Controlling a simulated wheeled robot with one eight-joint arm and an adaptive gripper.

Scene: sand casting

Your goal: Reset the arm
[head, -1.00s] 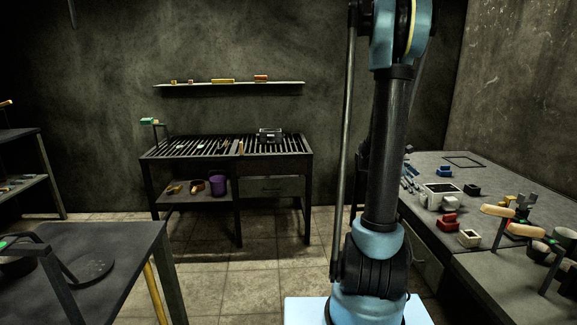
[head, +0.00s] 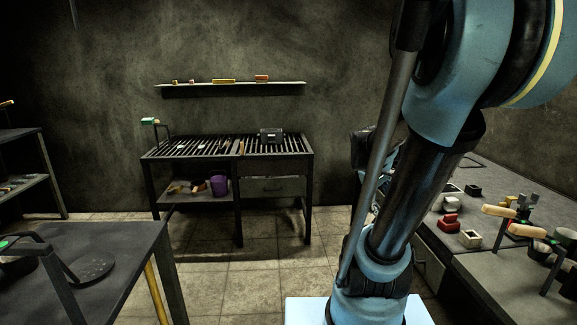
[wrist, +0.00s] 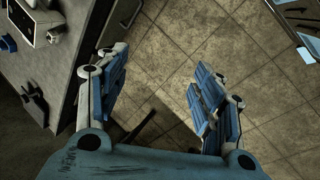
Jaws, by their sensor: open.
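My gripper (wrist: 162,85) is open in the wrist view. Its two blue-padded fingers are spread apart with only the tiled floor (wrist: 175,35) showing between and beyond them. Nothing is held. In the head view my arm rises at the right of the picture and leans to the right. I cannot make out the gripper's fingers in the head view.
A workbench (head: 500,275) with small blocks, a red part (head: 449,222) and wooden-handled tools (head: 500,211) stands at the right. A dark table (head: 120,240) is at front left. Floor between is open.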

